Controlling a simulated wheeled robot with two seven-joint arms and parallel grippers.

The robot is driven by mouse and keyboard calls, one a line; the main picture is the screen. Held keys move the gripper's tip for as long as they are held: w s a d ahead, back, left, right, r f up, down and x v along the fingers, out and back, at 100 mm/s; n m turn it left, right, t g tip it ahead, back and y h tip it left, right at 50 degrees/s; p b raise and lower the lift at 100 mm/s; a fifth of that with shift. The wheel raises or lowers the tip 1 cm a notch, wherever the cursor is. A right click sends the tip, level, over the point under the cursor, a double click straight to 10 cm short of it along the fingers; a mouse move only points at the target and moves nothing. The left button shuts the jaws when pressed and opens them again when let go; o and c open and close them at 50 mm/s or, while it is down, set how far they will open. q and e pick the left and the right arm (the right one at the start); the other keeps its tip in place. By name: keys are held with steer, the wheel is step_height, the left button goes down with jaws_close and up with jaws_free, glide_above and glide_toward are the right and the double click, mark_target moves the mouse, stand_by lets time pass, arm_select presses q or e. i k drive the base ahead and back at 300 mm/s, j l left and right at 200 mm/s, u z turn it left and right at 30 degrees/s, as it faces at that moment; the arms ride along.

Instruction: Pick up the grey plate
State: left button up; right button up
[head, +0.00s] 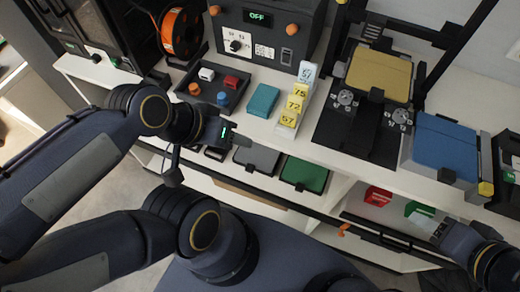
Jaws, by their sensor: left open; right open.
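The grey plate (259,157) lies on the lower level below the white worktop, just left of a green plate (304,174). My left gripper (236,142) is open at the front edge of the worktop, slightly above and left of the grey plate in the picture. It appears apart from the plate, though the height gap is hard to judge. My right gripper (438,234) is open at the lower right, close to a green box (420,213) and far from the grey plate.
The worktop holds a dark tray (212,104) of small blocks, a teal block (263,100), yellow number tags (293,105), a printer with a yellow plate (379,74), and a blue plate (445,145). A red box (378,197) sits lower right. A dark rail (325,217) runs along the front.

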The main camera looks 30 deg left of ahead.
mark_target(262, 158)
steer(key=z, duration=2.35)
steer(key=u, duration=3.3)
steer(key=z, duration=0.85)
steer(key=k+j+z, duration=0.45)
steer(key=k+z, duration=0.2)
steer(key=k+j+z, duration=0.1)
steer(key=k+z, duration=0.25)
steer(key=k, duration=0.25)
